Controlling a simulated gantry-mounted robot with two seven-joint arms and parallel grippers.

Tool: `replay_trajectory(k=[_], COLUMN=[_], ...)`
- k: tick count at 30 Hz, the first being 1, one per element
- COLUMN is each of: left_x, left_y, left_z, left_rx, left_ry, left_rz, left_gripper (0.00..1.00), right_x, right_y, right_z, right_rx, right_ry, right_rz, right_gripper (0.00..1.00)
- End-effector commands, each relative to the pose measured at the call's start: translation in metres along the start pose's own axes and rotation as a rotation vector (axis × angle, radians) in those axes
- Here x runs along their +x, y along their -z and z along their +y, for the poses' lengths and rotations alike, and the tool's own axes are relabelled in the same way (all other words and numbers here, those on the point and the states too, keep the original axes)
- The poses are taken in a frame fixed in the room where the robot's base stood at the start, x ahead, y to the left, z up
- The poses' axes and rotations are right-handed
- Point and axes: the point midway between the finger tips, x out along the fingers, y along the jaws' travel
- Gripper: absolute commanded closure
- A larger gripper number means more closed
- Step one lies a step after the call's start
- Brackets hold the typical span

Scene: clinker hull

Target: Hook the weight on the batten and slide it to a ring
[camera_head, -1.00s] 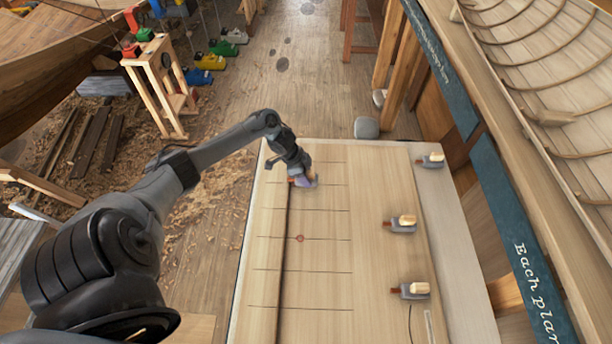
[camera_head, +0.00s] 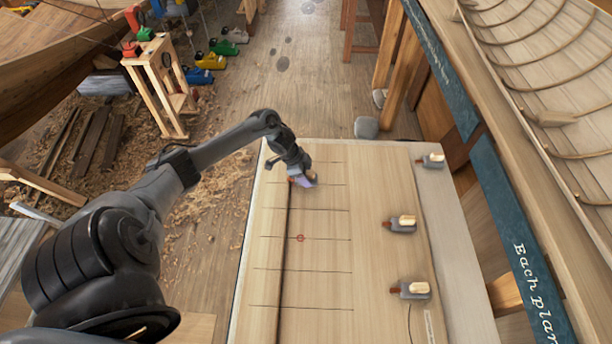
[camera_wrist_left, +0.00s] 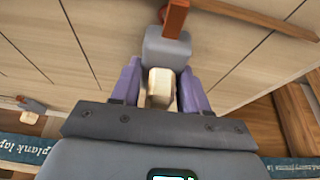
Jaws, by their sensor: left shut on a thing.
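My left gripper (camera_head: 307,180) is shut on the pale wooden part of a grey weight (camera_wrist_left: 168,50), near the far end of the board. The fingers show purple on either side of it in the left wrist view (camera_wrist_left: 158,88). The weight's reddish-brown hook (camera_wrist_left: 174,17) points away from the gripper and overlaps the near side of the dark batten (camera_wrist_left: 255,15); I cannot tell whether it touches. The batten also runs lengthwise down the board in the head view (camera_head: 284,255). A small red ring (camera_head: 300,238) is marked on a cross line, right of the batten. My right gripper is out of view.
Three more weights with hooks stand along the board's right side: far (camera_head: 431,161), middle (camera_head: 401,224) and near (camera_head: 412,290). The board (camera_head: 375,190) is clear between them and the batten. A planked hull (camera_head: 550,80) lies beyond the right edge.

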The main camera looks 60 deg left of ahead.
Motion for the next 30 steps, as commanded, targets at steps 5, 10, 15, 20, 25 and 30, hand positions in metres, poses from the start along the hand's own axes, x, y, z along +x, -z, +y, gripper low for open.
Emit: replay_trajectory(k=[5,10,15,20,25,30], left_x=[-0.001,0.0007,0.0034,0.006,0.0075,0.0077], left_y=[0.0014,0.0007,-0.0002,-0.0013,-0.002,-0.0021], left_z=[-0.0012,-0.0012,-0.0013,-0.0014,-0.0014,-0.0014], left_rx=[0.001,0.0,0.0,0.0,0.0,0.001], left_ry=[0.003,0.003,0.003,0.003,0.003,0.003], left_rz=[0.003,0.003,0.004,0.004,0.003,0.003], left_gripper=[1.0,1.0,1.0,1.0,1.0,1.0], right_x=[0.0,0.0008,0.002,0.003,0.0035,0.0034], right_y=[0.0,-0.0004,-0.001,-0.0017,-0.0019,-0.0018], right_z=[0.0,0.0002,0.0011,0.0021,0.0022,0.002], right_rx=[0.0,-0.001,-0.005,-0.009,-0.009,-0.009], right_ry=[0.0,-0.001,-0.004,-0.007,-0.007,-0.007], right_rz=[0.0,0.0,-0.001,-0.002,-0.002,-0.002], right_gripper=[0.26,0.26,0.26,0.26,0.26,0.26])
